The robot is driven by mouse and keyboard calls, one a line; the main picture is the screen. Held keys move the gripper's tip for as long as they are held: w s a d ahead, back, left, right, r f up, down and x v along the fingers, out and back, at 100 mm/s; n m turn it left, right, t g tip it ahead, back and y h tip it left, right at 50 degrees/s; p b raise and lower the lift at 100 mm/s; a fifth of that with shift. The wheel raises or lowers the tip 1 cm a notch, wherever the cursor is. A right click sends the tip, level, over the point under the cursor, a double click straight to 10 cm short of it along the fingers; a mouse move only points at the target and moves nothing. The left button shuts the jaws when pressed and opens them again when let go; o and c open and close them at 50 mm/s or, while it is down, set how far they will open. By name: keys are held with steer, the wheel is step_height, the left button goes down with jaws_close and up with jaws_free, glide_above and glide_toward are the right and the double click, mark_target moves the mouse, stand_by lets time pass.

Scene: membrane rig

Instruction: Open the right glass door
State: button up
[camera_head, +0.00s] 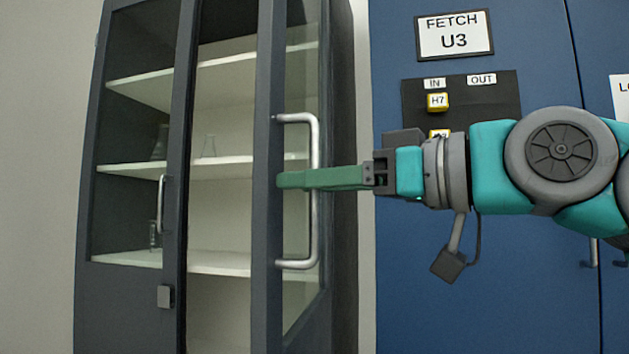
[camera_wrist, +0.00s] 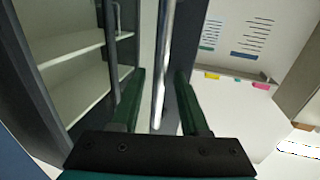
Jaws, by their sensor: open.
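The right glass door (camera_head: 268,230) of the tall dark-framed cabinet stands partly open, its free edge swung out from the front. A long silver bar handle (camera_head: 315,225) is on it; the bar also shows in the wrist view (camera_wrist: 167,50). My gripper (camera_head: 283,180) reaches in from the right at the handle's mid-height, its green fingertips by the door's edge. In the wrist view, my gripper (camera_wrist: 158,85) is open, with the handle bar between the fingers. I cannot tell whether either finger touches the bar or the door.
The left glass door (camera_head: 140,210) has a smaller handle (camera_head: 160,205) and appears closed. White shelves (camera_head: 225,165) inside hold some glassware. A blue cabinet (camera_head: 540,50) with a FETCH U3 sign (camera_head: 454,35) stands close behind my arm.

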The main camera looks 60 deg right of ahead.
steer(key=shift+s, duration=0.1)
steer(key=s, duration=0.7)
steer(key=shift+s+d+p, duration=0.3)
steer(key=shift+s+p, duration=0.05)
steer(key=shift+p, duration=0.05)
